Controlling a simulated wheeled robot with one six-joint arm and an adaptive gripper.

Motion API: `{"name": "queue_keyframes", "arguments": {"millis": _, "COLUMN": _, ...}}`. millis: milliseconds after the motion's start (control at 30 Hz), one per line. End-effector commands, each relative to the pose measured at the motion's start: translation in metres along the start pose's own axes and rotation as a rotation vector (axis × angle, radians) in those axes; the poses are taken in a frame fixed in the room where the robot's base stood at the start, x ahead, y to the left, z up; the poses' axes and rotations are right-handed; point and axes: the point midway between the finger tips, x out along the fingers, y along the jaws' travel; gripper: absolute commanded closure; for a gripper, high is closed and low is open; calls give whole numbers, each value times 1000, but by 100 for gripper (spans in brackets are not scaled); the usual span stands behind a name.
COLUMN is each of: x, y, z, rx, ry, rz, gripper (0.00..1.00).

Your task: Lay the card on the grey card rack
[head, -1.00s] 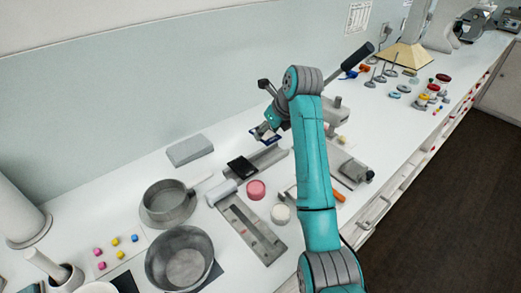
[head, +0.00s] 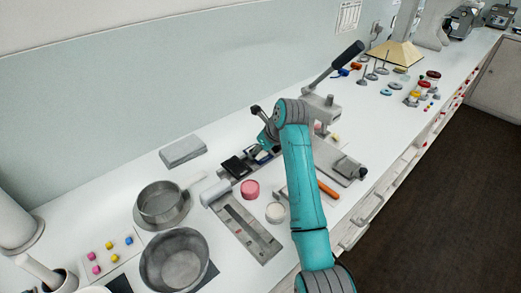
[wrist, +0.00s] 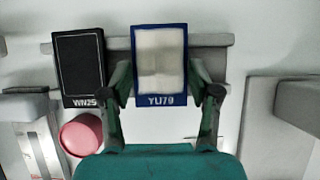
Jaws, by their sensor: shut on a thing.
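The card (wrist: 160,100), blue-edged with a pale face and marked YU79, is held between the two fingers of my gripper (wrist: 163,82) in the wrist view. In the head view the card (head: 262,156) shows partly, below my gripper (head: 266,145). The grey card rack (wrist: 212,62) runs behind and under the card in the wrist view. A black card (wrist: 80,65) marked WN25 lies on the rack to the left, a small gap from the blue one; it also shows in the head view (head: 236,166). I cannot tell whether the held card touches the rack.
A pink round tub (wrist: 82,135) stands just in front of the rack, with a white one (head: 275,212) nearby. A grey lever press (head: 322,110) stands to the right. A grey block (head: 182,151) lies at the back left. Metal bowls (head: 174,262) stand in front left.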

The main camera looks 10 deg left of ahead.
Motion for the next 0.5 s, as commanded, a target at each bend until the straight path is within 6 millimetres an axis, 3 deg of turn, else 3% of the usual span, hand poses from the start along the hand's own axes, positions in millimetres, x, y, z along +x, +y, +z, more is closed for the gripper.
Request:
{"name": "queue_keyframes", "arguments": {"millis": 33, "x": 0, "y": 0, "z": 0, "rx": 0, "ry": 0, "rz": 0, "gripper": 31}}
{"name": "queue_keyframes", "arguments": {"millis": 100, "x": 0, "y": 0, "z": 0, "rx": 0, "ry": 0, "rz": 0, "gripper": 14}}
{"name": "queue_keyframes", "arguments": {"millis": 500, "x": -3, "y": 0, "z": 2, "rx": 0, "ry": -1, "rz": 0, "gripper": 13}}
